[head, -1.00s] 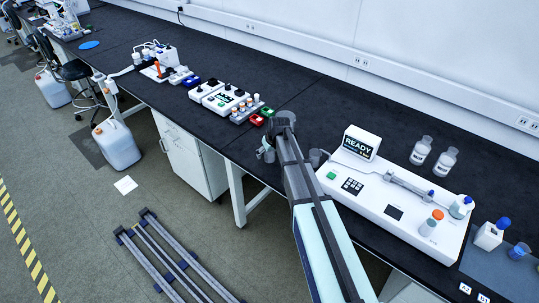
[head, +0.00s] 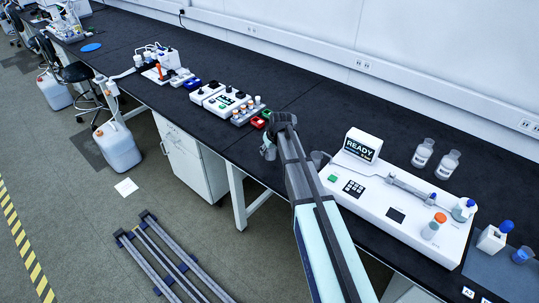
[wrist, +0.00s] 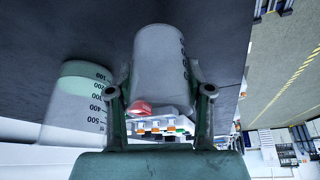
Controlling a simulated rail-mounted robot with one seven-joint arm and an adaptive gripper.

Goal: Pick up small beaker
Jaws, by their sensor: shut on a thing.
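My gripper (wrist: 160,92) is shut on a small clear beaker (wrist: 160,58), with one finger on each side of it. In the head view my gripper (head: 282,122) is at the front edge of the black bench, and the held beaker (head: 268,151) partly shows just left of it. Whether its base touches the bench is not clear. A larger beaker (wrist: 77,105), with marks from 100 to 500, stands beside it in the wrist view. In the head view this other beaker (head: 318,158) is right of my gripper, by the pump.
A white pump with a READY screen (head: 362,145) stands to the right, with two glass bottles (head: 435,158) behind it. White devices and vials (head: 228,100) stand to the left. The bench (head: 310,105) behind my gripper is clear.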

